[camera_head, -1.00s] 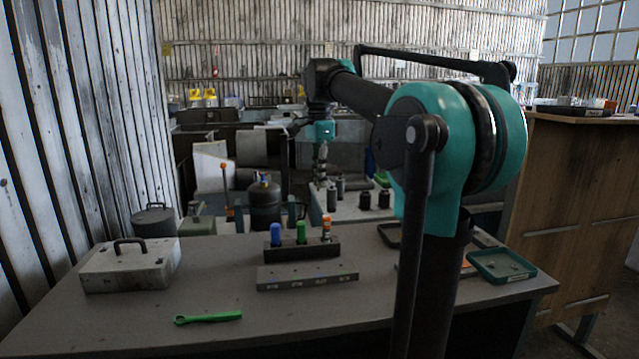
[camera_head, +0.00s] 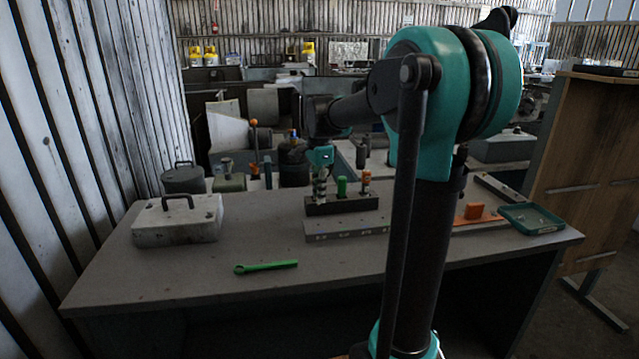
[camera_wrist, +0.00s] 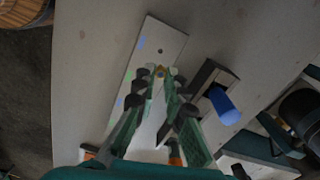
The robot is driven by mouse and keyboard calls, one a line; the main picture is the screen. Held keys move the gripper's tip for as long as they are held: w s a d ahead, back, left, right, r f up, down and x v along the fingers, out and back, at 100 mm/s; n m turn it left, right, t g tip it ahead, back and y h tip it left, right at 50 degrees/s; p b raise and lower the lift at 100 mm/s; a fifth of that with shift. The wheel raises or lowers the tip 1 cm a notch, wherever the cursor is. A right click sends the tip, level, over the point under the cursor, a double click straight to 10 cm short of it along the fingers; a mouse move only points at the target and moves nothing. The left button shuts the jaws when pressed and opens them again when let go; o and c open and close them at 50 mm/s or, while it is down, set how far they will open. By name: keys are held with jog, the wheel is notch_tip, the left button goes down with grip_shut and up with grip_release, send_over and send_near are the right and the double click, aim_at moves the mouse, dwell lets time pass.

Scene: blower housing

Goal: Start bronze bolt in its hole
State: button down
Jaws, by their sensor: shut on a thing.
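My gripper (camera_wrist: 160,76) is shut on a small bronze-yellow bolt (camera_wrist: 161,70), of which only a little shows between the fingertips. In the wrist view the bolt appears over the pale grey plate (camera_wrist: 166,40), which has holes and small coloured marks along one edge. The plate also lies on the bench in the head view (camera_head: 345,231). There my gripper (camera_head: 319,199) overlaps the black rack behind the plate, and the bolt is too small to make out. I cannot tell whether the bolt touches the plate or which hole lies below it.
The black rack (camera_head: 342,206) holds green (camera_head: 341,186) and orange (camera_head: 366,178) handles; a blue handle (camera_wrist: 222,103) shows in the wrist view. A green wrench (camera_head: 266,267), a metal box (camera_head: 178,219) and a green tray (camera_head: 532,219) lie on the bench.

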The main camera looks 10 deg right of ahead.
send_over(319, 225)
jog(key=shift+f, duration=3.05)
jog(key=shift+f, duration=0.85)
jog(key=c, duration=1)
grip_release()
jog(key=shift+r, duration=4.05)
